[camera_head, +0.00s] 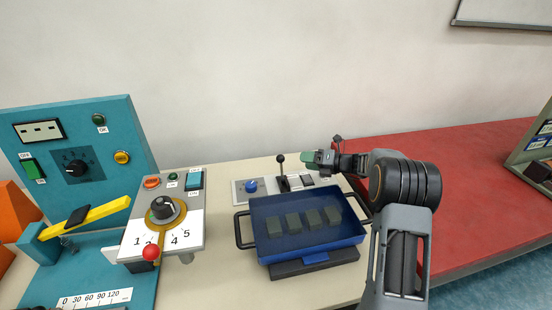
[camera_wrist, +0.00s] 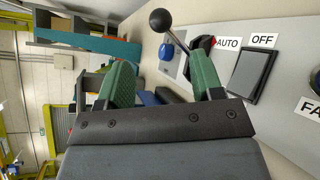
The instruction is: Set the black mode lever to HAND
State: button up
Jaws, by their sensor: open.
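The black mode lever (camera_head: 281,171) stands on a pale panel behind the blue tray, with a round black knob on a thin shaft. In the wrist view the lever knob (camera_wrist: 161,20) is beyond my fingertips, and its shaft runs down to a dark base beside the AUTO label (camera_wrist: 228,43). A small red mark shows next to that label. No HAND label is readable. My gripper (camera_head: 309,156) is open and empty, just right of the lever in the head view and apart from it. In the wrist view its two green fingers (camera_wrist: 165,72) are spread.
A blue tray (camera_head: 262,257) with several dark blocks stands in front of the lever. A blue button (camera_head: 251,186) is left of the lever; a dark rocker plate (camera_wrist: 252,73) marked OFF is at its right. A numbered dial box (camera_head: 190,232) stands farther left.

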aim_at(277, 159)
jog(key=x, duration=1.2)
jog(key=shift+w+a, duration=0.25)
jog(key=shift+c, duration=0.2)
grip_shut()
